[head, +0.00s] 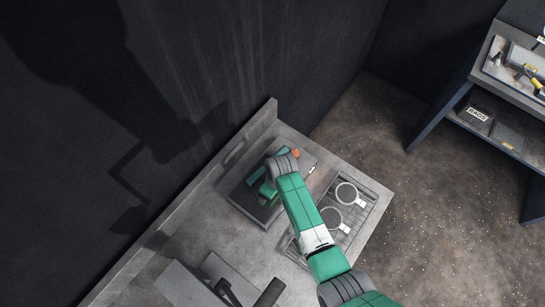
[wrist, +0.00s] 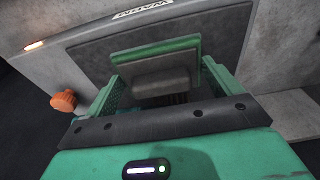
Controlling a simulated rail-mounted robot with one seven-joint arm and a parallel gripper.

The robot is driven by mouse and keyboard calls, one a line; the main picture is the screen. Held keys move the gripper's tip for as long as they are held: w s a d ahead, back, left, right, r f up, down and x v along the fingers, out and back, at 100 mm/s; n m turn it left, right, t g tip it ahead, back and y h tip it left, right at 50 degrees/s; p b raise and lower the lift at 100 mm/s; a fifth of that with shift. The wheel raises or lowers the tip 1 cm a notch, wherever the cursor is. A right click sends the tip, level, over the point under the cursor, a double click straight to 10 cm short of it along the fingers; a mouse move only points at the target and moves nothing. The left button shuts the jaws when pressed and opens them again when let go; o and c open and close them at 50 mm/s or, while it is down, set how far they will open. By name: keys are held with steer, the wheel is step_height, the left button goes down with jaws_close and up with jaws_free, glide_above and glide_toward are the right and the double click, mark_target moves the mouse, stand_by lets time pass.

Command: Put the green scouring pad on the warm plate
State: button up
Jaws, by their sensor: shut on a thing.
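The green scouring pad (wrist: 154,50) shows in the wrist view as a green-edged slab with a grey block-like part facing the camera. My gripper (wrist: 161,72) is shut on it, with a green finger at each side. The warm plate (wrist: 85,58) is a dark panel on a grey body marked "WARM", beneath the pad in the wrist view. It also shows in the head view (head: 241,196), with my gripper (head: 265,180) over it. I cannot tell whether the pad touches the plate. In the head view my gripper and wrist largely hide the pad.
An orange knob (wrist: 63,102) and a lit orange indicator (wrist: 33,45) sit beside the plate. A wall ledge runs behind. A tool shelf (head: 490,80) stands far right.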

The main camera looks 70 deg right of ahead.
steer(key=shift+f, duration=0.25)
steer(key=o, duration=0.7)
steer(key=shift+r, duration=0.1)
step_height(320, 180, up, 12)
steer(key=s+p, duration=0.1)
steer(key=shift+s+a+r, duration=0.15)
steer(key=shift+s+a, duration=0.15)
steer(key=shift+s, duration=0.05)
